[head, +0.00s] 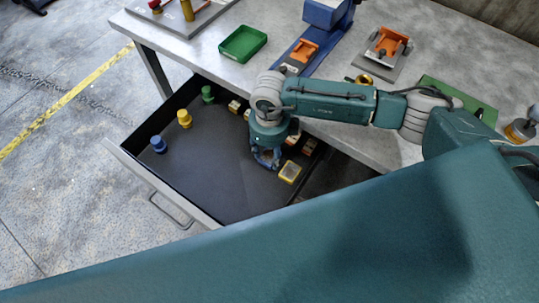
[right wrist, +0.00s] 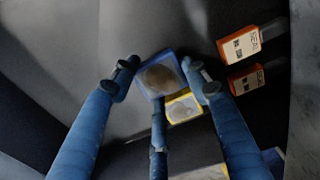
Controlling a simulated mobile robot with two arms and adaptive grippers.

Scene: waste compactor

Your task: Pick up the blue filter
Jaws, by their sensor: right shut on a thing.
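The blue filter (right wrist: 161,74) is a small square piece with a blue frame and a grey-brown round centre. In the right wrist view it sits between the fingertips of my right gripper (right wrist: 160,76), which is shut on it. In the head view my right gripper (head: 267,159) points down into the open drawer (head: 215,185), and the filter is mostly hidden by the fingers. I cannot tell whether the filter touches the drawer floor. My left gripper is not in view.
A yellow filter (head: 290,172) lies close to the right of my right gripper. Orange-and-white boxes (right wrist: 246,76) lie along the drawer's side. Blue (head: 158,144), yellow (head: 184,118) and green (head: 207,93) pegs stand at the drawer's left. The worktop (head: 340,130) overhangs the drawer's back.

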